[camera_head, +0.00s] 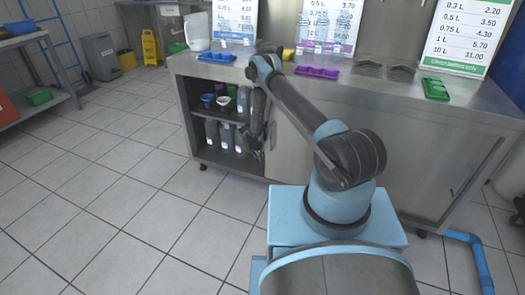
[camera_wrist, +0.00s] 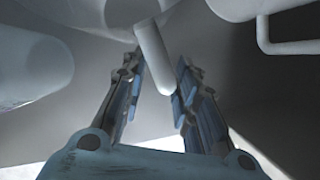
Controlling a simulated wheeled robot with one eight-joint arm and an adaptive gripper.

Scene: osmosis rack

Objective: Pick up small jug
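My gripper (camera_wrist: 158,72) is open in the wrist view. A pale, rounded handle (camera_wrist: 154,60) lies between its two fingers, with a visible gap on the right. The handle hangs from a pale jug-like body (camera_wrist: 130,12), cut off at the top edge, so its size cannot be told. In the head view my arm reaches down to the open cabinet, and my gripper (camera_head: 258,148) is at its right side, partly hidden. Several grey jugs (camera_head: 226,138) stand on the cabinet's lower shelf. Which one is the small jug cannot be told.
A second handled vessel (camera_wrist: 285,32) is at the upper right and a pale rounded container (camera_wrist: 30,65) at the left. The cabinet's upper shelf (camera_head: 222,110) holds small bowls and bottles. The metal counter (camera_head: 395,97) is above. The tiled floor (camera_head: 120,170) at left is clear.

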